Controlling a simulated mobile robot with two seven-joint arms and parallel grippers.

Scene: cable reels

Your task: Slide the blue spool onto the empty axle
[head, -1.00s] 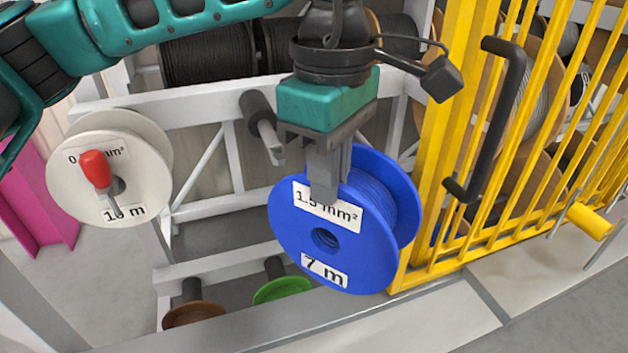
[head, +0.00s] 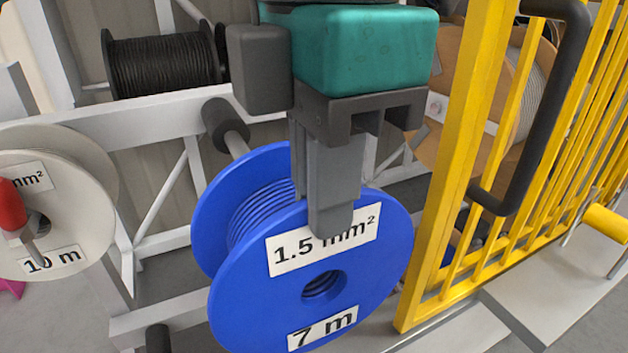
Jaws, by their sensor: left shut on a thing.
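The blue spool (head: 260,285), labelled 1.5 mm² and 7 m, hangs from my left gripper (head: 333,215). The gripper comes from above and is shut on the spool's upper rim, one finger showing in front of the near flange. The spool's centre hole faces me, low and to the right of the axle. The empty axle (head: 236,145), a metal rod with a dark collar, sticks out of the white rack up and left of the spool. Its front end is hidden behind the far flange, so I cannot tell the gap between them. My right gripper is not in view.
A white spool (head: 85,215) with a red-handled clip (head: 12,208) sits at the left. A black cable reel (head: 165,65) is behind. A yellow barred gate (head: 445,170) with a dark handle (head: 545,120) stands close on the right.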

